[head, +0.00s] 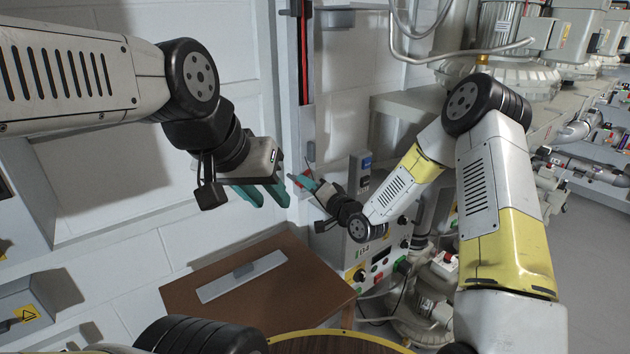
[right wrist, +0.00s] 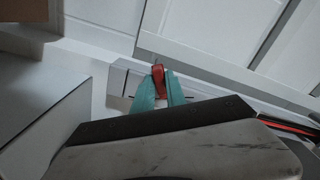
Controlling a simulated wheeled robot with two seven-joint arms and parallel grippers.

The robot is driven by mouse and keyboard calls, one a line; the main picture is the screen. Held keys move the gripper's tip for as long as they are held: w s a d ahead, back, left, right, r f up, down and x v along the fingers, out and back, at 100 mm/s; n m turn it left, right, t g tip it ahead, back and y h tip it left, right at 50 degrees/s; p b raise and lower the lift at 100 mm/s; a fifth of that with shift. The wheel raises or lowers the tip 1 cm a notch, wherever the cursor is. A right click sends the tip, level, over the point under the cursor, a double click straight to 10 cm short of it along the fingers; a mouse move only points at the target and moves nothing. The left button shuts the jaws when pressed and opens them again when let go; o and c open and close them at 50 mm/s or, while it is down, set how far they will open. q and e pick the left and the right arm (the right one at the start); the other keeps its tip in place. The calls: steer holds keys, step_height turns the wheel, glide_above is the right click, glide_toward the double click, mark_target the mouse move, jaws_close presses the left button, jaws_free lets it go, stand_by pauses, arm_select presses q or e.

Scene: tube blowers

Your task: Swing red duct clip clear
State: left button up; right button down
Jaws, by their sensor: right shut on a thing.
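The red duct clip (right wrist: 158,74) shows in the right wrist view, between the two teal fingertips of my right gripper (right wrist: 160,84). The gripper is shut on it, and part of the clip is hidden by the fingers. The clip lies against a pale grey bar (right wrist: 122,76) by the white wall. In the head view, my right gripper (head: 300,180) is small, near the wall below the dark vertical duct. My left gripper (head: 271,199) is open and empty in the head view, its teal fingers apart, nearer the camera and left of the right gripper.
A dark vertical duct with a red stripe (head: 304,60) runs up the white wall. A brown table (head: 225,317) with a grey plate (head: 243,276) stands below my left gripper. A grey control box with buttons (head: 366,262) stands beside my right forearm. Large machines fill the upper right.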

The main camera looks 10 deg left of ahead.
steer(key=n, duration=1.1)
steer(key=shift+s+a+r, duration=0.15)
steer(key=shift+s+a, duration=0.2)
steer(key=shift+s, duration=0.05)
steer(key=shift+n, duration=0.4)
steer(key=c, duration=1.4)
jaws_free()
steer(key=shift+c, duration=0.2)
steer(key=v, duration=0.7)
steer(key=shift+s+d, duration=0.3)
steer(key=shift+d, duration=0.05)
steer(key=shift+r, duration=0.15)
